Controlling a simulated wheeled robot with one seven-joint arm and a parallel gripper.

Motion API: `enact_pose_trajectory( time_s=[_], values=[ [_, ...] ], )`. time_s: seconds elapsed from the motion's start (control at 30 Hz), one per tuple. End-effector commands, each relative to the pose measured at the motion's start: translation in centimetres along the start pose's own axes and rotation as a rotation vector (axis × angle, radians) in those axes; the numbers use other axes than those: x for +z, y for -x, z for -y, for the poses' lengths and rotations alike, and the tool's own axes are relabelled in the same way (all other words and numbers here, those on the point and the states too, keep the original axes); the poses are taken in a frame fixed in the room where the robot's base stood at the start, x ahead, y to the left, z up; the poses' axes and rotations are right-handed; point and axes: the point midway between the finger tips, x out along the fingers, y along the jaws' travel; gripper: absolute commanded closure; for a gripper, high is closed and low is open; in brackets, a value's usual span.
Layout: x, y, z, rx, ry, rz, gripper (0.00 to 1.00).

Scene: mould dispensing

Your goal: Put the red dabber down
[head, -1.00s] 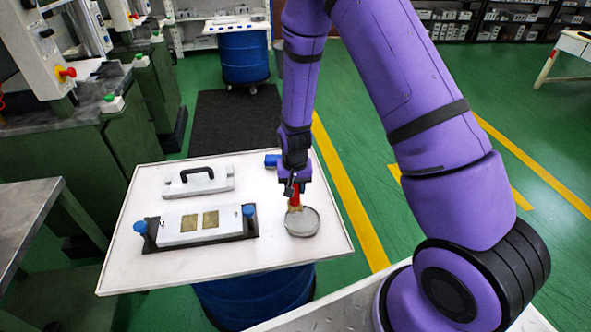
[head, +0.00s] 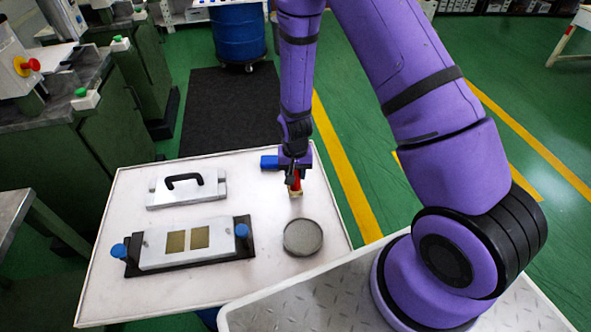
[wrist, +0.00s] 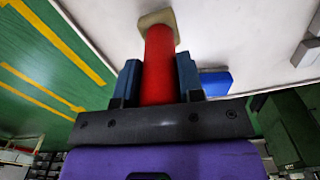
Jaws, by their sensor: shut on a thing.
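The red dabber (wrist: 158,68) is upright between the fingers of my gripper (wrist: 158,82), its pale pad end (wrist: 157,19) toward the white table top. In the head view the dabber (head: 296,186) is just behind the round grey dish (head: 303,237), clear of its rim. My gripper (head: 293,180) is shut on the dabber's red handle. I cannot tell whether the pad touches the table.
A blue block (head: 269,162) lies close to the left of my gripper. The mould base (head: 160,249) with two tan squares and blue knobs is at the front left. Its lid with a black handle (head: 205,191) lies behind.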

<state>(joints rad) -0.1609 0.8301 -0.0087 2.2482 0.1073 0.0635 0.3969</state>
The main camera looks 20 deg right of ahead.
Motion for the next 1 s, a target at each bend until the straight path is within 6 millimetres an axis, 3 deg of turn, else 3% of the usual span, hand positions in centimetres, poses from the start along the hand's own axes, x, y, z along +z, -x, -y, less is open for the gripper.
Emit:
enact_pose_trajectory(
  time_s=[0.1,0.47,0.5,0.6,1.0],
  values=[
    [0.62,-1.21,0.09,0.001,0.001,0.001,1.0],
    [0.58,-1.52,0.09,0.0,-0.001,-0.001,1.0],
    [0.57,-1.58,0.09,0.0,-0.001,-0.001,0.62],
    [0.57,-1.54,0.09,0.0,-0.001,-0.001,0.4],
    [0.55,-0.96,0.1,-0.001,-0.001,-0.002,0.39]
  ],
)
